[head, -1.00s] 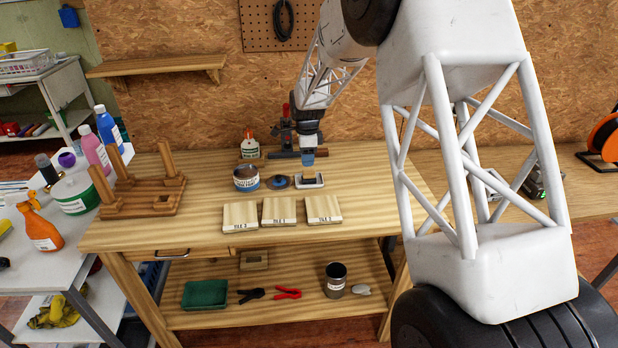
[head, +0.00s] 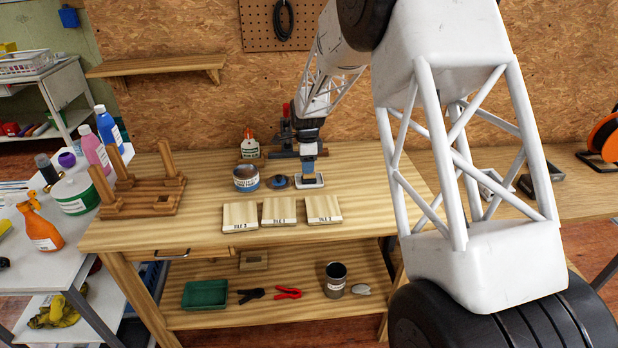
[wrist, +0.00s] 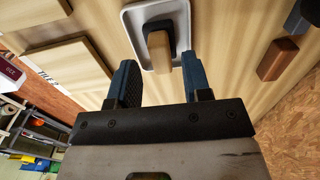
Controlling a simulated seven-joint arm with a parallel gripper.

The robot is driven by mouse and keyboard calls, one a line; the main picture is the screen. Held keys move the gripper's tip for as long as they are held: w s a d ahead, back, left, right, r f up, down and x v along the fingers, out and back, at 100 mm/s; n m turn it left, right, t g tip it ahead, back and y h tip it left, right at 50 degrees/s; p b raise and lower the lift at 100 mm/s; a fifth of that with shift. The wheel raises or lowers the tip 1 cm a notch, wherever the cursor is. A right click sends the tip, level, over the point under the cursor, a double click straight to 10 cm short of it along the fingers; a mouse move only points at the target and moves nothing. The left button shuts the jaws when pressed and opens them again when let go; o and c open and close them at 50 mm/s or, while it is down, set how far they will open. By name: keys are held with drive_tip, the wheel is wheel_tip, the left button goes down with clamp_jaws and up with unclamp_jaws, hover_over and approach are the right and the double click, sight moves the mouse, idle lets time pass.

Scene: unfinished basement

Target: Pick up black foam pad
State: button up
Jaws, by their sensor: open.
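The black foam pad (wrist: 159,25) shows in the wrist view with a light wooden grip (wrist: 160,50) on it. It lies in a shallow white tray (wrist: 133,22) on the workbench. My gripper (wrist: 160,62) is open, with its two blue fingers apart on either side of the tray's near part and nothing held between them. In the head view my gripper (head: 308,168) is just over the white tray (head: 321,185). The pad is hidden or too small to tell in that view. I cannot tell whether the fingers touch the tray.
Three labelled wooden tiles (head: 279,211) lie in front of the tray. A blue-and-white can (head: 246,179), a round dark lid (head: 278,182) and a glue bottle (head: 250,146) stand to the left. A wooden post rack (head: 143,198) is at the bench's left end.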

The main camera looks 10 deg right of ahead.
sight(308, 177)
drive_tip(key=shift+f, duration=2.5)
drive_tip(key=c, duration=0.6)
drive_tip(key=shift+o, duration=0.2)
drive_tip(key=shift+r, duration=0.15)
drive_tip(key=shift+r, duration=1.45)
drive_tip(key=shift+s+r, duration=0.2)
drive_tip(key=shift+r, duration=0.05)
drive_tip(key=s, duration=0.5)
drive_tip(key=s+d+r, duration=0.1)
drive_tip(key=s, duration=0.9)
drive_tip(key=shift+s+d+r, duration=0.2)
drive_tip(key=shift+s+d, duration=0.05)
drive_tip(key=shift+d, duration=0.15)
